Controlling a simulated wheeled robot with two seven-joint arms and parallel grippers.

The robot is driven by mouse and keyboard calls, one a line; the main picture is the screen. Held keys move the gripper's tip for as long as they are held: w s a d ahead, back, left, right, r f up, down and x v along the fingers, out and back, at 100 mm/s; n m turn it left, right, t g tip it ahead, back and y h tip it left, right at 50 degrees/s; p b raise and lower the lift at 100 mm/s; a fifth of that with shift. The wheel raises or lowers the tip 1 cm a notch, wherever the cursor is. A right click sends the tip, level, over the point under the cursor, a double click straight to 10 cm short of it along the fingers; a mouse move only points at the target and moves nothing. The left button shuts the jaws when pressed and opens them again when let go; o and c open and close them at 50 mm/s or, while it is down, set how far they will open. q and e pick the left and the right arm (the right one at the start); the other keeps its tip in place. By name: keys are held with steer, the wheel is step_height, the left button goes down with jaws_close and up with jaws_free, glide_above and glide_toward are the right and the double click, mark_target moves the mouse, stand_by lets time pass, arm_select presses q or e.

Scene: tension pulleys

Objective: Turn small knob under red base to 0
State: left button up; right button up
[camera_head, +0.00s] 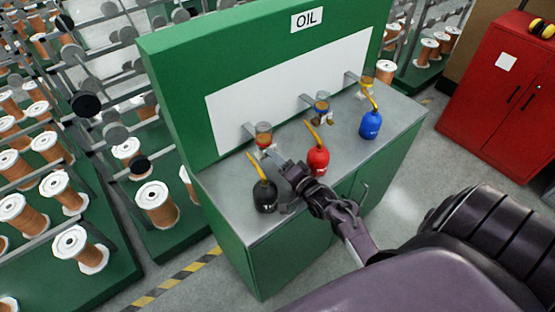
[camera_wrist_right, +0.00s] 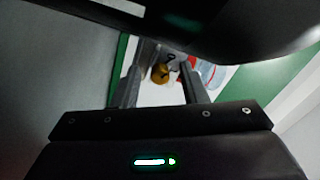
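The oil cup with the red base (camera_head: 264,142) is mounted on the white panel, leftmost of three cups. My right gripper (camera_head: 280,172) is just below and in front of it, between the black can and the red can. In the right wrist view, the right gripper (camera_wrist_right: 160,72) has its fingers apart. A small brass-coloured part (camera_wrist_right: 159,74) shows between the fingertips, with a dark grey piece beside it; I cannot tell whether the fingers touch it. The red base and clear cup (camera_wrist_right: 208,74) show to its right. The small knob is hidden in the head view. My left gripper is not in view.
A black can (camera_head: 265,196), a red can (camera_head: 318,160) and a blue can (camera_head: 370,124) stand on the grey counter (camera_head: 225,195). Cups with blue (camera_head: 322,107) and yellow bases are farther right on the panel. A red cabinet (camera_head: 495,85) stands at right.

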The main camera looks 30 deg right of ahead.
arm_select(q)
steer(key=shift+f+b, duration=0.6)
arm_select(e)
steer(key=s, duration=0.7)
steer(key=shift+s+d, duration=0.3)
steer(key=shift+s, duration=0.1)
